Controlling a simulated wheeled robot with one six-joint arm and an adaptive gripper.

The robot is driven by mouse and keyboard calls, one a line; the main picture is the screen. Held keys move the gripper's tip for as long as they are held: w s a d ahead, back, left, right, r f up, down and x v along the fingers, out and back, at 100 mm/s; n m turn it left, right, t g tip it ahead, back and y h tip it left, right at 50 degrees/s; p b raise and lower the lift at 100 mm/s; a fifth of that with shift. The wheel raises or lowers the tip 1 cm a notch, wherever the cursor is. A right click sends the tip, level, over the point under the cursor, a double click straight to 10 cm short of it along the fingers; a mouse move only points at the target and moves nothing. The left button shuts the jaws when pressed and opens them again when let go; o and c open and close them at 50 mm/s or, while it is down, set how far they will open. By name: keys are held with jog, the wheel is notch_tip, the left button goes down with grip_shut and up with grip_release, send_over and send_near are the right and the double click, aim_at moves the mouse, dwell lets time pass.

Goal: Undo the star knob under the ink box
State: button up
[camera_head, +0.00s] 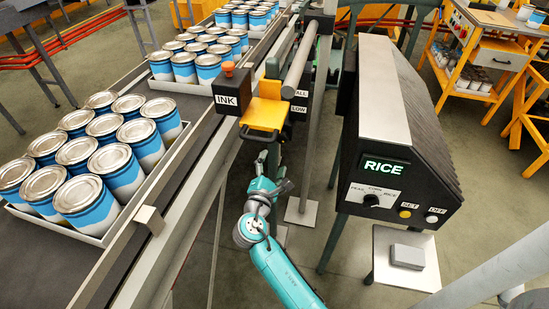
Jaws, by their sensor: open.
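The ink box (230,88) is a dark box with a white INK label, fixed beside the conveyor rail, with an orange-red knob (228,68) on top. No star knob can be made out below the box; the underside is hidden from this view. My gripper (268,153) is at the end of my teal arm, just below the yellow block's front edge. It is open, small in the picture and partly covered. I cannot tell whether it touches anything.
Trays of blue-and-white cans (108,150) stand on the conveyor (42,262) at left. A metal rail (160,215) runs along its edge close to my arm. A dark control box (385,140) showing RICE stands at right.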

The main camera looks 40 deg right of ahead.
dwell(0.5)
jog(key=s+a+f+m+t+y, duration=0.1)
jog(key=s+a+f+y, duration=0.3)
jog(key=s, duration=0.3)
jog(key=s+a+f+m+y, duration=0.2)
jog(key=s+a+f+y, duration=0.1)
jog(key=s+f, duration=0.3)
jog(key=s+a+f+m+t+y, duration=0.1)
jog(key=s+a+f+y, duration=0.25)
jog(key=s, duration=0.55)
jog(key=s+a+r+m+t+y, duration=0.1)
jog(key=s+a+r+m+y, duration=0.1)
jog(key=s+r+m, duration=0.4)
jog(key=s+a+r+m+y, duration=0.1)
jog(key=s+a+r+m, duration=0.3)
jog(key=s, duration=1)
notch_tip(320, 180, up, 3)
jog(key=m, duration=0.2)
jog(key=shift+s+f+m+t+y, duration=0.15)
jog(key=shift+s+m+t+y, duration=0.15)
jog(key=shift+t+y, duration=0.1)
